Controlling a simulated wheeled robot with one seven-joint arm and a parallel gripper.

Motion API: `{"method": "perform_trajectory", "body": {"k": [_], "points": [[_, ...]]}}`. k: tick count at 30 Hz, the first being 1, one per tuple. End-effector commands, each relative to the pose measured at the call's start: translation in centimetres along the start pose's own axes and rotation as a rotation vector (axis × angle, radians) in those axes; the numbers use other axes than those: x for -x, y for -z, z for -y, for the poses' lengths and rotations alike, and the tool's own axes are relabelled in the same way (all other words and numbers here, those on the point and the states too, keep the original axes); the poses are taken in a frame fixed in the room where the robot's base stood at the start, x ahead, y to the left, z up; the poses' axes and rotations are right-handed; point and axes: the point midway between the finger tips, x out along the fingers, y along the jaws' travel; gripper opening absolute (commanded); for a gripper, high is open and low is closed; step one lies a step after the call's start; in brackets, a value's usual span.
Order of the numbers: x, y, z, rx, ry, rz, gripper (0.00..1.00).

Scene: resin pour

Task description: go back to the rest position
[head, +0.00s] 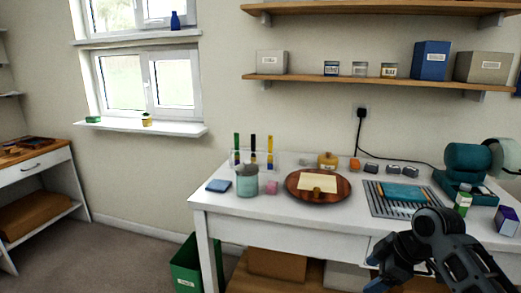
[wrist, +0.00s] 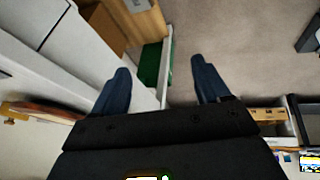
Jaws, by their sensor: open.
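My gripper (wrist: 161,80) is open and empty, with its two dark blue fingers spread apart in the wrist view. In the head view my gripper (head: 374,272) is at the lower right, in front of the white worktable (head: 270,212) and below its top. My dark arm covers part of the table's front right side. Nothing is between the fingers. Beyond them, the wrist view shows floor (wrist: 215,35) and a green bin (wrist: 152,62).
On the table are a teal-grey jar (head: 247,182), a round wooden tray (head: 298,193), a striped mat (head: 376,203) and a teal machine (head: 466,160). The green bin (head: 186,268) stands by the table's left leg. Open floor (head: 120,250) lies to the left.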

Motion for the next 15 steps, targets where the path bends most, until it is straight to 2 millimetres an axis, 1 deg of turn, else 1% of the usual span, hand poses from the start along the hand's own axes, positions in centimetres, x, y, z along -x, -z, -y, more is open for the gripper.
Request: {"method": "perform_trajectory", "body": {"k": [1, 3, 6, 8, 9, 12, 14, 15], "points": [[-1.7, 1.8, 2.0, -0.032, -0.014, -0.055, 0.75], [-3.2, 3.9, 3.9, -0.084, -0.047, -0.123, 0.75], [-4.9, 6.3, 6.8, -0.167, -0.091, -0.213, 0.75], [-5.7, 7.4, 8.5, -0.22, -0.115, -0.263, 0.75], [-6.1, 8.1, 9.7, -0.258, -0.13, -0.295, 0.75], [-6.8, 9.3, 12.7, -0.354, -0.169, -0.365, 0.75], [-7.1, 9.7, 14.5, -0.412, -0.191, -0.402, 0.75], [-7.2, 9.9, 15.8, -0.451, -0.206, -0.425, 0.75]]}}
